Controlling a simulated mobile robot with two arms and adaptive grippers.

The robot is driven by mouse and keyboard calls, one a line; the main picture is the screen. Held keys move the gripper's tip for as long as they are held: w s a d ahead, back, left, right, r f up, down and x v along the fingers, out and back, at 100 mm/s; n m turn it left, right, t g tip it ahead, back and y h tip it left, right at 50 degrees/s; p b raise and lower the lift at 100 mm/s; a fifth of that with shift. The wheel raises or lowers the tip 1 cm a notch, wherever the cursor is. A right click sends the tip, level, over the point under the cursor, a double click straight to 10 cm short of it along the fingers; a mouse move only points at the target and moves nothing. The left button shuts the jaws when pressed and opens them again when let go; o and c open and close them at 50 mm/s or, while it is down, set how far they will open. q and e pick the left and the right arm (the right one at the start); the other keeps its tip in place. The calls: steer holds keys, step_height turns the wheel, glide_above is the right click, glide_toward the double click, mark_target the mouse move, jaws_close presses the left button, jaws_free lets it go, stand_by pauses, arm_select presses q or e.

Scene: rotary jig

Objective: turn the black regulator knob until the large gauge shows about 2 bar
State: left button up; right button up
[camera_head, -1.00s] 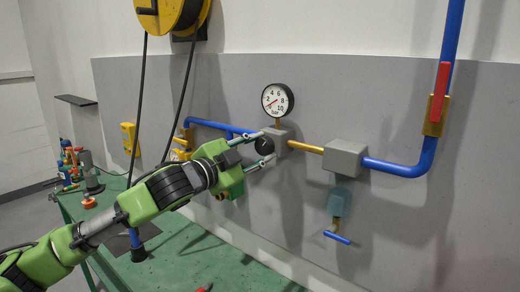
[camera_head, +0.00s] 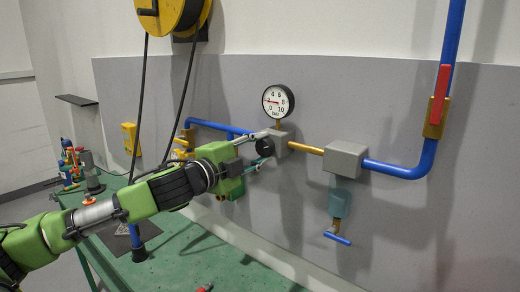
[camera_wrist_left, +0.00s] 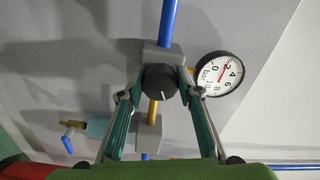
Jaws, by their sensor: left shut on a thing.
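The black regulator knob (camera_head: 265,147) sits on the front of a grey block in the pipe line. In the left wrist view the knob (camera_wrist_left: 160,84) faces me, with a white mark on it. My left gripper (camera_head: 268,146) is shut on the knob, one finger on each side; its fingers also show in the left wrist view (camera_wrist_left: 160,76). The large round gauge (camera_head: 278,101) stands above the block, white-faced with a black rim. Its red needle points left, close to the 2. In the left wrist view the gauge (camera_wrist_left: 218,74) also has its needle near 2. My right gripper is not in view.
A second grey block (camera_head: 345,160) with a teal part and blue-handled tap (camera_head: 337,238) sits right of the knob. A red lever (camera_head: 440,93) is on the blue pipe. A yellow reel (camera_head: 172,15) hangs above with dark cables. The green table (camera_head: 180,255) is below.

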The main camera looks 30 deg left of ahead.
arm_select(q)
steer(key=o, duration=1.1)
steer(key=shift+s+d+f, duration=0.1)
steer(key=shift+s, duration=0.1)
steer(key=shift+s, duration=0.35)
steer(key=shift+s+a, duration=0.2)
steer(key=shift+s, duration=0.6)
steer(key=shift+s+a, duration=0.15)
steer(key=shift+s, duration=2.3)
